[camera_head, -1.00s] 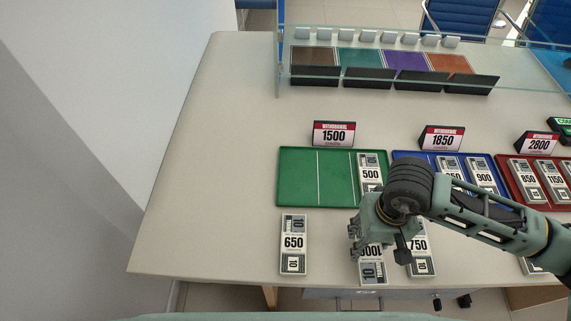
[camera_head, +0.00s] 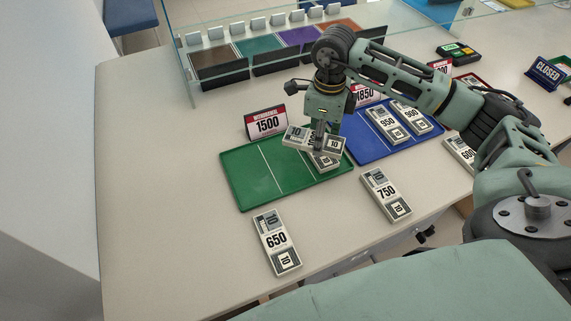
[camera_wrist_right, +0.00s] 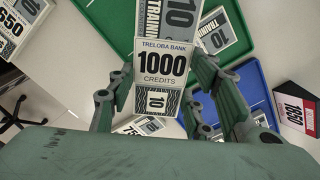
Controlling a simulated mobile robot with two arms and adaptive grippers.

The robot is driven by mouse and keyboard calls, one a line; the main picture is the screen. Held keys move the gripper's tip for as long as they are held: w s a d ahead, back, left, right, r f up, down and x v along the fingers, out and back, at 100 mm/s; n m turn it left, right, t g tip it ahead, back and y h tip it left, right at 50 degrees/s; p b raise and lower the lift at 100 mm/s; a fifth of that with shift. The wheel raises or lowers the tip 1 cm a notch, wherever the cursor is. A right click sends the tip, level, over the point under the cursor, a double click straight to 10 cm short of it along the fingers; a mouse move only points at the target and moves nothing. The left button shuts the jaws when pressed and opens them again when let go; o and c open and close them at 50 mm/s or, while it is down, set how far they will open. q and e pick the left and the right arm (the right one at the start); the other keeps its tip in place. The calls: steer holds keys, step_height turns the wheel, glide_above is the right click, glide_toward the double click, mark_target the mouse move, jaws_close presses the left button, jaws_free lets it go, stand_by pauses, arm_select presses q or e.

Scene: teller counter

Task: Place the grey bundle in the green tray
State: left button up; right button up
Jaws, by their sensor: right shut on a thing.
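My right gripper (camera_head: 318,138) is shut on a grey bundle (camera_head: 297,134) and holds it above the green tray (camera_head: 245,182). In the right wrist view the held bundle (camera_wrist_right: 162,62) reads 1000 credits, between the two fingers (camera_wrist_right: 163,82) of my gripper. The tray has white divider lines; its left and middle parts are bare. Another grey bundle (camera_head: 325,161) lies in its right part, partly hidden under the held one. The held bundle appears apart from the tray. My left gripper is not in view.
A 1500 sign (camera_head: 266,123) stands behind the green tray. The blue tray (camera_head: 366,149) with bundles 950 and 900 is on the right. Bundles 650 (camera_head: 276,242) and 750 (camera_head: 386,194) lie on the counter in front. A glass screen (camera_head: 215,70) stands at the back.

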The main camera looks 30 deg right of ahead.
steer(key=w+d+r+m+b, duration=0.1)
steer(key=w+d+r+m, duration=0.25)
steer(key=m, duration=0.45)
steer(key=m+p, duration=0.1)
steer(key=p, duration=0.2)
glide_above(288, 167)
step_height(288, 167, down, 7)
steer(key=shift+w+d+r, duration=0.1)
step_height(288, 167, down, 4)
steer(key=shift+r+p, duration=0.2)
steer(key=shift+p, duration=0.15)
steer(key=shift+f, duration=0.3)
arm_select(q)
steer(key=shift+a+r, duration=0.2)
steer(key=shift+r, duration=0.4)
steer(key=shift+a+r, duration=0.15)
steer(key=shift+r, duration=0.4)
arm_select(e)
steer(key=shift+f, duration=0.1)
